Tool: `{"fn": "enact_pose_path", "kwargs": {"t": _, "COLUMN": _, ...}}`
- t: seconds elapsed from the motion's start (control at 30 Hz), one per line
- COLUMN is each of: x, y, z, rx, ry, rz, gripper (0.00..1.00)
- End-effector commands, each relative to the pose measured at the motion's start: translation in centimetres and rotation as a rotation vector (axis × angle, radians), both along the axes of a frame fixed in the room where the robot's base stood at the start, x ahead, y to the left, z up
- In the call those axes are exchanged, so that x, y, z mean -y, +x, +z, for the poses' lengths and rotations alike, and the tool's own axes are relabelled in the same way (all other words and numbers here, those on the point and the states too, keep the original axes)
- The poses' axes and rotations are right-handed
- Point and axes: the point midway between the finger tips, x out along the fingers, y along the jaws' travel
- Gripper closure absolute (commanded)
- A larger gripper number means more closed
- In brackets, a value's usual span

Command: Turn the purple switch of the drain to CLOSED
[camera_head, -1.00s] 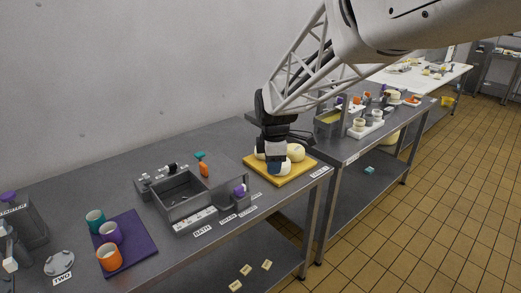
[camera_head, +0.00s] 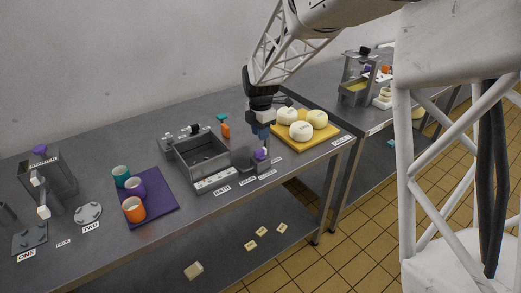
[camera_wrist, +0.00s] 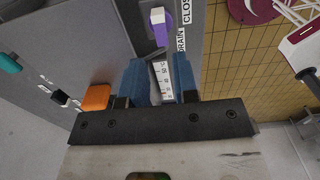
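The purple drain switch (camera_head: 261,154) sits at the right end of the grey bath (camera_head: 203,151), on the front side. In the wrist view the switch (camera_wrist: 160,29) is a purple lever with a pale end, just beyond my fingertips. The labels DRAIN (camera_wrist: 181,40) and CLOSED (camera_wrist: 187,12) lie to its right there. My gripper (camera_head: 262,136) points down just above the switch, apart from it as far as I can tell. In the wrist view its two blue fingers (camera_wrist: 160,72) are parted with nothing gripped. A white numbered scale (camera_wrist: 162,78) shows through the gap.
A yellow board (camera_head: 322,134) with round pale cheeses is close to the gripper's right. An orange-handled item (camera_head: 225,130) stands behind the bath. A purple mat (camera_head: 160,204) with cups lies to the left. The table's front edge is near the switch.

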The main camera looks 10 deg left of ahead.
Motion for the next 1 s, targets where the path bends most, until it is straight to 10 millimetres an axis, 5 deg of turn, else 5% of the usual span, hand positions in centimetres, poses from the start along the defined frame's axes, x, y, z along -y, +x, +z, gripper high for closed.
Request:
{"fn": "enact_pose_path", "kwargs": {"t": 0.37, "x": 0.0, "y": 0.0, "z": -1.4, "rx": -0.002, "ry": -0.001, "rz": -0.001, "gripper": 0.72}}
{"fn": "enact_pose_path", "kwargs": {"t": 1.0, "x": 0.0, "y": 0.0, "z": -7.6, "rx": -0.001, "ry": -0.001, "rz": -0.002, "gripper": 0.72}}
